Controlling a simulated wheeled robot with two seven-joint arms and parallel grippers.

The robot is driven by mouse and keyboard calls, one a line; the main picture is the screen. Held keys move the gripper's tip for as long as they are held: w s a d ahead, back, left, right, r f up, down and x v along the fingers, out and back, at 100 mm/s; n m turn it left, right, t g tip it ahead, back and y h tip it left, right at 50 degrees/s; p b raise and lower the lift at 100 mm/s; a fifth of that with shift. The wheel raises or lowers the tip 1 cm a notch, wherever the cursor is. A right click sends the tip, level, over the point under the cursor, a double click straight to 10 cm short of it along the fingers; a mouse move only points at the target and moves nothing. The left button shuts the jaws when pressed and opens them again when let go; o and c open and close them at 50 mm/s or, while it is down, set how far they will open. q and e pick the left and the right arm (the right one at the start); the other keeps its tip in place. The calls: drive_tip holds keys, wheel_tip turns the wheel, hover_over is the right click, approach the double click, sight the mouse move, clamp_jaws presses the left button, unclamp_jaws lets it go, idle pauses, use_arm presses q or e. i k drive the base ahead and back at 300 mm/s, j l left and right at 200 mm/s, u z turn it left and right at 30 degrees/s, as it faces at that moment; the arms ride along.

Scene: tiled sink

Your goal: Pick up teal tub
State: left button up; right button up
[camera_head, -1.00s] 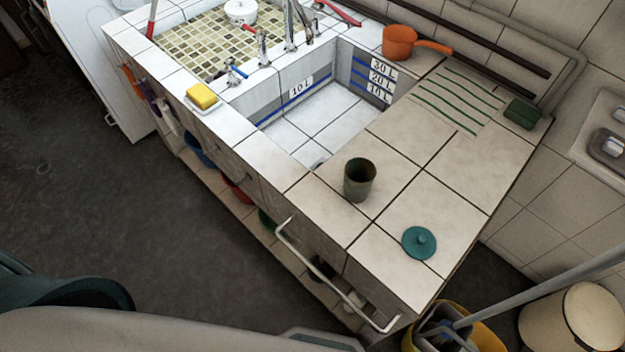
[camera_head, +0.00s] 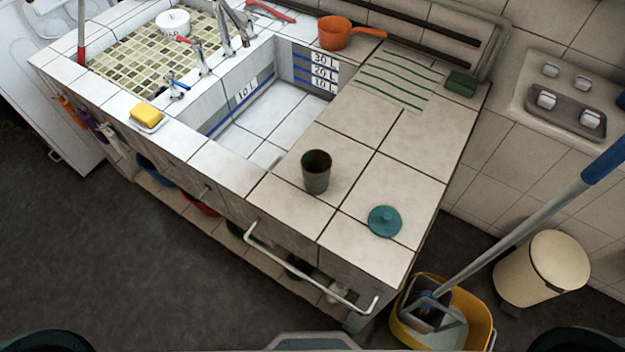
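A dark grey-green open tub (camera_head: 316,174), shaped like a cup, stands upright on the tiled counter (camera_head: 345,130) to the right of the sink basin. A teal round lid (camera_head: 384,221) with a small knob lies flat on the counter to its lower right, apart from it. No other teal tub is clearly visible. Neither of my grippers is in view; only dark rounded parts of my own body show at the bottom corners.
An orange dipper (camera_head: 335,32) and a green sponge (camera_head: 461,83) lie at the counter's back. A yellow sponge (camera_head: 147,114) sits left of the basin. A white rail (camera_head: 300,268) runs along the front. A yellow mop bucket (camera_head: 478,310) and beige bin (camera_head: 545,270) stand right.

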sight(316, 174)
drive_tip(key=k+j+u, duration=0.2)
drive_tip(key=k+u, duration=0.15)
drive_tip(key=k, duration=0.25)
drive_tip(key=k+j+u, duration=0.35)
drive_tip(key=k, duration=0.2)
drive_tip(key=k+j+u, duration=0.35)
drive_tip(key=k+j, duration=0.2)
